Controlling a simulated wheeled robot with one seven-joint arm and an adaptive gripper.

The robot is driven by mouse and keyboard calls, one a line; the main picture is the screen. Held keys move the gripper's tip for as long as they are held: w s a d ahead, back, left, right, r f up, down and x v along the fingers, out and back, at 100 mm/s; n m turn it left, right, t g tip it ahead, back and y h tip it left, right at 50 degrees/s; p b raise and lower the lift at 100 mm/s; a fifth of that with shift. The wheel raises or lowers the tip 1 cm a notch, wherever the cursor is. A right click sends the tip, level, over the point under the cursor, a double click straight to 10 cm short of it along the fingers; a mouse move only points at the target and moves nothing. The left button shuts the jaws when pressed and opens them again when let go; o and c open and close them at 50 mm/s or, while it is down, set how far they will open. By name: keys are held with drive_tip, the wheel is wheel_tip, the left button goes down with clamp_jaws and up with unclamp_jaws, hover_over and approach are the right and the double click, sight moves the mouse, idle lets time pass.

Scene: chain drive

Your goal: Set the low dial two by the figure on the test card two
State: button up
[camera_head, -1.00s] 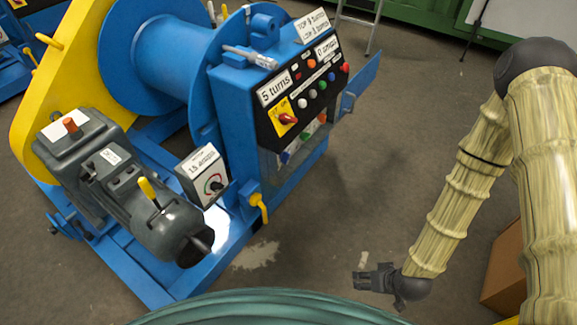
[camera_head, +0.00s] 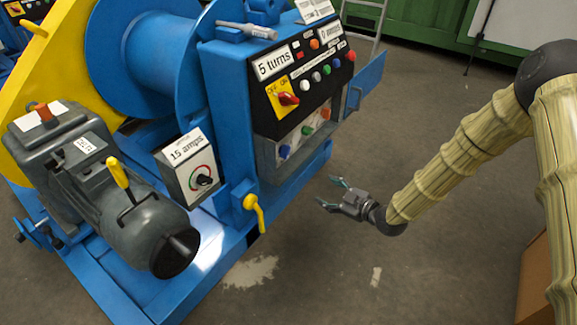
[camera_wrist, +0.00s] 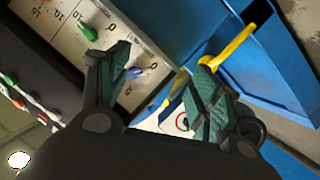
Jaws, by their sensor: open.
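The low grey panel (camera_head: 270,158) on the blue winch cabinet carries a blue dial (camera_head: 285,152), a green dial (camera_head: 307,130) and an orange dial (camera_head: 325,114). No dial number is readable. In the wrist view the blue dial (camera_wrist: 133,72) and green dial (camera_wrist: 86,31) show with printed scale figures. White cards read "5 turns" (camera_head: 272,63) and "15 amps" (camera_head: 186,152); another card (camera_head: 328,33) is too small to read surely. Which is test card two I cannot tell. My gripper (camera_head: 331,192) is open and empty, right of the low panel, apart from it.
A yellow bent handle (camera_head: 254,210) juts from the cabinet's lower front, also in the wrist view (camera_wrist: 240,46). Above the dials are a red switch (camera_head: 288,98) and several buttons. A blue flap (camera_head: 366,80) sticks out right. The floor right of the cabinet is clear.

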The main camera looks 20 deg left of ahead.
sight(289, 153)
drive_tip(key=w+a+r+n+y+b, duration=0.1)
drive_tip(key=w+a+n+b, duration=0.2)
drive_tip(key=a+b, duration=0.1)
drive_tip(key=w+a+r+n+g+y+b, duration=0.1)
drive_tip(key=w+a+n+y+b, duration=0.1)
drive_tip(key=a, duration=0.4)
drive_tip(key=w+a+r+n+g+y+b, duration=0.1)
drive_tip(key=w+a+r+n+b, duration=0.1)
drive_tip(key=w+a+n+b, duration=0.1)
drive_tip(key=shift+w+a+n+y+b, duration=0.15)
drive_tip(key=shift+w+a+b, duration=0.4)
drive_tip(key=shift+b, duration=0.4)
drive_tip(key=shift+w+a+n+y+b, duration=0.15)
drive_tip(key=shift+w+a+b, duration=0.2)
drive_tip(key=shift+a+b, duration=0.45)
drive_tip(key=shift+w+a+b, duration=0.25)
drive_tip(key=shift+a+b, duration=0.1)
drive_tip(key=shift+a, duration=0.2)
drive_tip(key=c, duration=1)
drive_tip(key=shift+c, duration=0.2)
drive_tip(key=shift+r+p, duration=0.15)
drive_tip(key=shift+p, duration=0.45)
